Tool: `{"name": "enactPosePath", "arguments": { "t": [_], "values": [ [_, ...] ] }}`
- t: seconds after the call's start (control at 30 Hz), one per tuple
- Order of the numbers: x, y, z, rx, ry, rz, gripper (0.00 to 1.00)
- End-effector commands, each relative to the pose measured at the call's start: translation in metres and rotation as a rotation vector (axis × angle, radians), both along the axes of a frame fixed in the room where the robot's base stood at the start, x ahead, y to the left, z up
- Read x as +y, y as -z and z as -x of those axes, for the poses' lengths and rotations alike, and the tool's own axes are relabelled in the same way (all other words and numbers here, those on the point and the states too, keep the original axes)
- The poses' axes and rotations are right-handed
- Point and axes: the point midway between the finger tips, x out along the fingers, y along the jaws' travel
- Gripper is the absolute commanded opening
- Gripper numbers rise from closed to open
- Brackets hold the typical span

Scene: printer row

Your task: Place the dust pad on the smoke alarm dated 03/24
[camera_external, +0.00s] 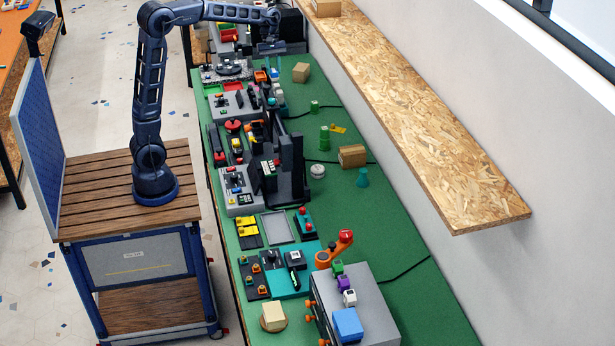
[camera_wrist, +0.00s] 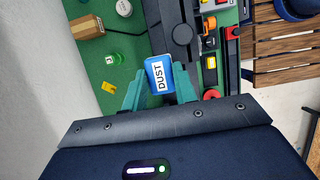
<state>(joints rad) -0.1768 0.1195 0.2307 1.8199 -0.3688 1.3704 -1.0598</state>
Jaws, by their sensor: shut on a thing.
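My gripper (camera_wrist: 160,90) is shut on the dust pad (camera_wrist: 159,76), a small blue block with a white label reading DUST. In the wrist view the pad sits between the two teal fingers, above the bench. In the external view my gripper (camera_external: 274,70) hangs over the far part of the bench. A round white disc (camera_external: 317,171), which looks like a smoke alarm, lies on the green bench top nearer the camera. It also shows at the top edge of the wrist view (camera_wrist: 124,8). Its date is too small to read.
A cardboard box (camera_external: 352,156), a green cylinder (camera_external: 324,138) and a yellow tag (camera_external: 338,128) lie near the disc. A tall dark printer (camera_external: 290,165) stands just left of it. A chipboard shelf (camera_external: 430,130) runs along the wall. Bare green bench (camera_external: 400,235) lies at the right.

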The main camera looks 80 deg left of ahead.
Motion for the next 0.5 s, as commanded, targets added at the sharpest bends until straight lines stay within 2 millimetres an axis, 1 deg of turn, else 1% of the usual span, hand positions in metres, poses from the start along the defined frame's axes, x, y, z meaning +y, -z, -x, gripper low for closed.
{"name": "enactPosePath", "arguments": {
  "t": [0.03,0.1,0.17,0.3,0.4,0.5],
  "values": [
    [-0.018,0.001,-0.014,0.001,0.008,0.001,0.07],
    [-0.04,0.001,-0.032,-0.001,0.007,0.001,0.07],
    [-0.061,0.001,-0.047,-0.001,0.007,0.001,0.07],
    [-0.111,0.002,-0.078,-0.002,0.008,0.007,0.07],
    [-0.144,0.003,-0.095,-0.003,0.007,0.012,0.07],
    [-0.171,0.003,-0.106,-0.002,0.006,0.017,0.07]
  ]
}}
